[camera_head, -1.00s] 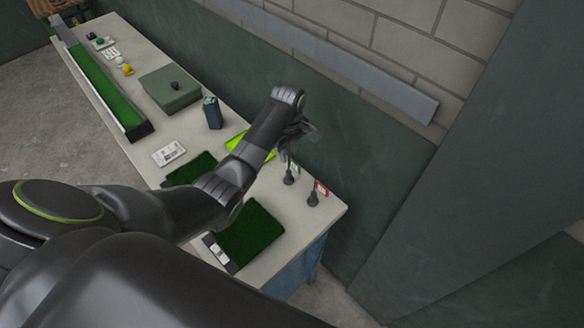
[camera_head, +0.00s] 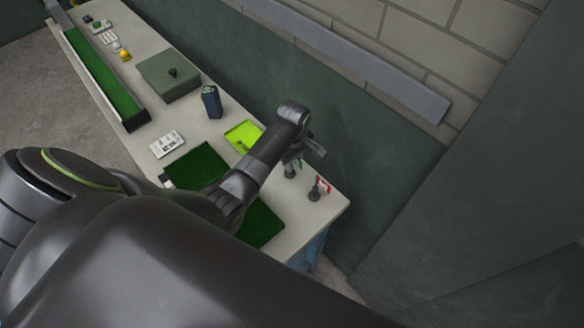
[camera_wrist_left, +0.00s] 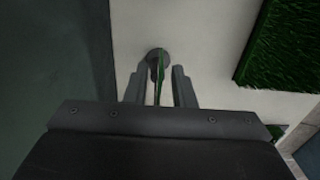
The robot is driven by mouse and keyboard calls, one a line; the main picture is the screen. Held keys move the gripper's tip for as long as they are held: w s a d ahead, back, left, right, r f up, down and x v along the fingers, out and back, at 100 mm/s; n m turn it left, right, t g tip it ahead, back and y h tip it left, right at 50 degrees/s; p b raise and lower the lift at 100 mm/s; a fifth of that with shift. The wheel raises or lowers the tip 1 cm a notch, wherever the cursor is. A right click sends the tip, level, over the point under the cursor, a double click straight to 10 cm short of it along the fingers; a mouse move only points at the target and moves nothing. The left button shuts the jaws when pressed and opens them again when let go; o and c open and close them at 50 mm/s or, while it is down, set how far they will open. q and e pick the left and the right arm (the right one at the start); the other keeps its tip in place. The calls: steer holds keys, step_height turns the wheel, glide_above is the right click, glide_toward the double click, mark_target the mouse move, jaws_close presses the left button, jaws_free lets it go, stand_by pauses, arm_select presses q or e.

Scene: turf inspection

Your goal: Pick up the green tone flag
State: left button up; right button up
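The green flag (camera_head: 299,163) stands upright on a small dark round base near the table's far right corner. My left gripper (camera_head: 312,150) is just above it and partly hides it in the head view. In the left wrist view, the green flag (camera_wrist_left: 159,85) shows edge-on between the two fingers of my left gripper (camera_wrist_left: 159,82). The fingers are open, with a gap on both sides of the flag. Its dark base (camera_wrist_left: 157,57) rests on the pale tabletop. My right gripper is not in view.
A red flag (camera_head: 323,184) on a similar base stands close by, towards the table corner. Dark green turf squares (camera_head: 195,167), a lime tray (camera_head: 242,136), a navy box (camera_head: 211,102) and a grey-green case (camera_head: 168,78) lie along the table. A wall runs behind.

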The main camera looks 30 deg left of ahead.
arm_select(q)
steer(key=shift+c, duration=1.2)
jaws_close()
steer(key=shift+f, duration=0.1)
